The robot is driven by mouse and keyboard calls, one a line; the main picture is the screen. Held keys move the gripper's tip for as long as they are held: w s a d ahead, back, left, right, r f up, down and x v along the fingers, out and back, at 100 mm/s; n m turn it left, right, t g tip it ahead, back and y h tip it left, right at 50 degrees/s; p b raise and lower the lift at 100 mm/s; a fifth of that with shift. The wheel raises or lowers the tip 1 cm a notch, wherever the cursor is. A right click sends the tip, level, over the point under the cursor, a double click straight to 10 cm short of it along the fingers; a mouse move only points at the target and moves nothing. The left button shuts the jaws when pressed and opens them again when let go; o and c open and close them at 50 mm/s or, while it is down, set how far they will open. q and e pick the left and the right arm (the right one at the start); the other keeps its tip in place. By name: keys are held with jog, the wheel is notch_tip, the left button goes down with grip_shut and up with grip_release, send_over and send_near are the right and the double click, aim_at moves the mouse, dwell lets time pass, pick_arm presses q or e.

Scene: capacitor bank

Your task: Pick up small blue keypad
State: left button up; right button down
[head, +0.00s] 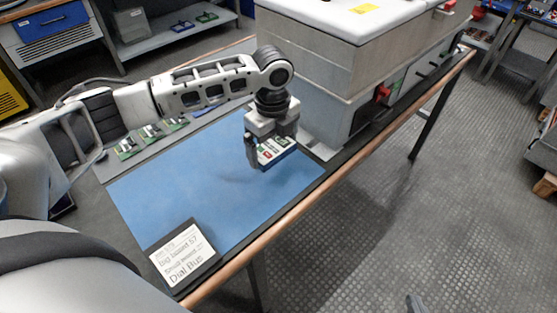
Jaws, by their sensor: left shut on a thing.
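My left gripper (271,143) is shut on the small blue keypad (277,151), a box with a pale face and red and green buttons. The gripper points down and holds the keypad above the blue mat (200,200), with a faint shadow below it. Parts of the keypad's edges are hidden by the fingers.
A large grey cabinet (345,60) stands on the table behind the gripper. Several green circuit boards (150,132) lie at the mat's far left edge. A sign with text (183,253) lies at the near corner. The mat's middle is clear.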

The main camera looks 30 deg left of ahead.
pick_arm(q)
jog(key=a+r, duration=0.1)
jog(key=w+a+r, duration=0.1)
jog(key=a+r, duration=0.1)
jog(key=r, duration=0.1)
jog(key=shift+w, duration=0.35)
jog(key=w+a+r, duration=0.3)
jog(key=w+a, duration=0.1)
jog(key=a, duration=0.3)
jog(key=shift+a+r+b, duration=0.2)
jog(key=shift+r+b, duration=0.05)
jog(key=shift+b, duration=0.1)
